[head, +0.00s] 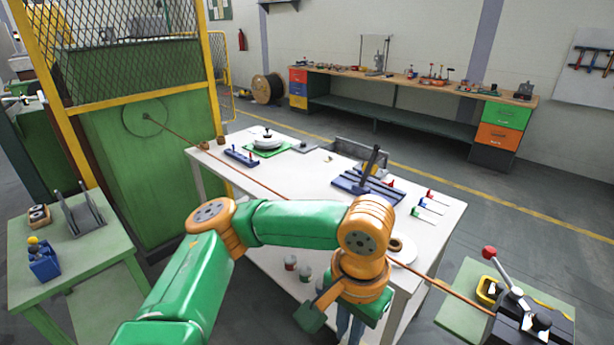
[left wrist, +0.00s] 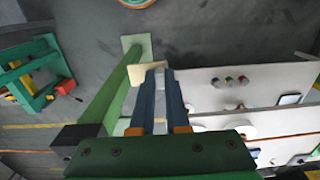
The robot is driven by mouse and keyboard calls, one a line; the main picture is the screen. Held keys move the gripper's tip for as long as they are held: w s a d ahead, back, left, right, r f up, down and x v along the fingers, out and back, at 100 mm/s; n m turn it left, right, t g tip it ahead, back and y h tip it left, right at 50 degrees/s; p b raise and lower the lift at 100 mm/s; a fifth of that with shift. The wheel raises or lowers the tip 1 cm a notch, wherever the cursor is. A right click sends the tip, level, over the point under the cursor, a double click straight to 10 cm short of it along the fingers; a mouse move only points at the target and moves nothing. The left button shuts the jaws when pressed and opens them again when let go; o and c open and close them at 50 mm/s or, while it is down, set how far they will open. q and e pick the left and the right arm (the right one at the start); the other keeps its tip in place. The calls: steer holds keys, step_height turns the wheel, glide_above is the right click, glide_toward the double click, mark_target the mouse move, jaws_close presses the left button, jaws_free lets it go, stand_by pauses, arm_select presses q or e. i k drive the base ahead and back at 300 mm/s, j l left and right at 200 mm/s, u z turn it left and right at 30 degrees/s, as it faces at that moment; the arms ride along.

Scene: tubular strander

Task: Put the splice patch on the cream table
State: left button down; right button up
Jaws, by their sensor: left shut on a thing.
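My left gripper (head: 350,328) hangs pointing down beside the front edge of the cream table (head: 305,190), its tips cut off by the head view's lower edge. In the left wrist view its blue fingers (left wrist: 159,80) are close together. A small flat pale piece, seemingly the splice patch (left wrist: 146,72), shows at the fingertips; the fingers hide part of it. The cream table also shows at the right of the left wrist view (left wrist: 205,84), apart from the fingers. My right gripper is in neither view.
A dark blue slotted fixture (head: 366,187), a green mat (head: 268,149) with a pale round part, and small coloured tools (head: 428,203) occupy the tabletop. A copper-coloured strand (head: 250,178) crosses it. Its middle is mostly clear. Green side tables stand left (head: 95,240) and right (head: 462,305).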

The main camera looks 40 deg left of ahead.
mark_target(299, 168)
steer(key=i+j+z, duration=0.15)
steer(key=j+z, duration=0.2)
steer(key=j, duration=0.85)
steer(key=j+z, duration=0.35)
steer(key=j, duration=0.85)
steer(key=j+z, duration=0.2)
steer(key=j, duration=0.5)
steer(key=j+z, duration=0.2)
steer(key=j, duration=0.5)
steer(key=k+j+z, duration=0.2)
steer(key=j, duration=0.5)
